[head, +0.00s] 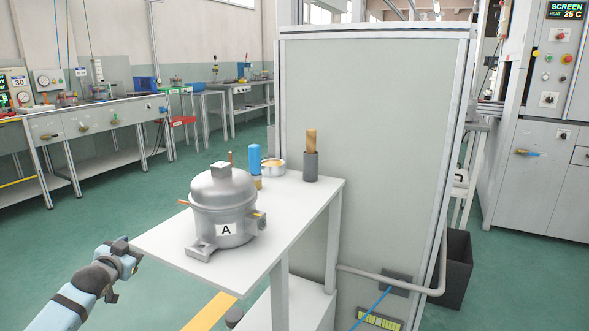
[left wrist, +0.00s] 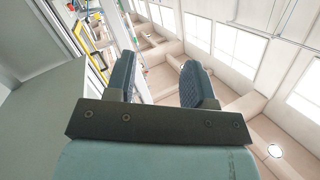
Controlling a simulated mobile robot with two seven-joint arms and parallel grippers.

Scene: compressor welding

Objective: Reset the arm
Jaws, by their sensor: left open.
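My left arm comes in from the lower left in the head view, and its end (head: 122,250) is beside the near left corner of the white table (head: 170,248). In the left wrist view my left gripper (left wrist: 158,75) has its two dark fingers apart with nothing between them. It faces up toward the walls and windows. A grey compressor (head: 224,205) marked "A" stands upright on the table, to the right of the gripper and apart from it. My right gripper is in neither view.
Behind the compressor on the table are a blue cylinder (head: 255,158), a round tin (head: 273,166) and a dark cup (head: 310,166) with brown sticks. A tall grey panel (head: 375,150) stands right of the table. Workbenches (head: 90,125) line the left wall. Green floor is clear at left.

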